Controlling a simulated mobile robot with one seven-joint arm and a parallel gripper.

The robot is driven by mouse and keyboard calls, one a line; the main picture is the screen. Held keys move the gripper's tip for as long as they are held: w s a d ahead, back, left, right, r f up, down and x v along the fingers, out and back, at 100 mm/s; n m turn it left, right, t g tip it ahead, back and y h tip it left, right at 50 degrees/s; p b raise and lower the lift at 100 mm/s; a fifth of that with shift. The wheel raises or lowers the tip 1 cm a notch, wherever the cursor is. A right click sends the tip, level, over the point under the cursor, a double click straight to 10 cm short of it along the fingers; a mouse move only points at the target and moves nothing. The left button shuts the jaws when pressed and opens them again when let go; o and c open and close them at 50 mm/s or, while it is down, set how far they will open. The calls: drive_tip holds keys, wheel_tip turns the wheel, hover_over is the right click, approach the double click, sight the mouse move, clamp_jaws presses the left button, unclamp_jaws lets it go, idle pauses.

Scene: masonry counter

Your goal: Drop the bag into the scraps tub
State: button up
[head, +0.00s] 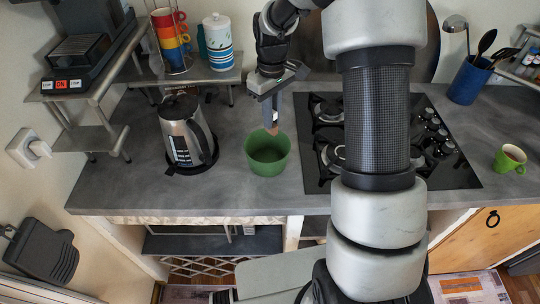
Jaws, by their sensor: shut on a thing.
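A green round tub (268,168) stands on the grey counter, its open top facing up. My gripper (270,110) points down above the tub's back rim. It is shut on a small pale and brown thing (273,129), taken to be the bag, which hangs at the fingertips over the tub. The bag is small and partly hidden by the fingers. I cannot tell how far its lower end is from the tub's rim. The inside of the tub shows only in part, and no contents can be made out.
A steel kettle (184,130) stands left of the tub. A black gas hob (455,170) lies to the right, partly behind my arm. A green cup (509,158) and a blue utensil pot (468,82) are at the right. Stacked mugs (171,40) stand on a shelf. The counter before the tub is clear.

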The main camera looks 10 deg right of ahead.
sight(271, 133)
wheel_tip(271, 133, down, 5)
drive_tip(key=b, duration=0.3)
drive_tip(key=shift+s+f, duration=0.1)
drive_tip(key=shift+s, duration=0.05)
drive_tip(key=o, duration=0.8)
wheel_tip(271, 133, up, 18)
drive_tip(key=shift+f, duration=0.25)
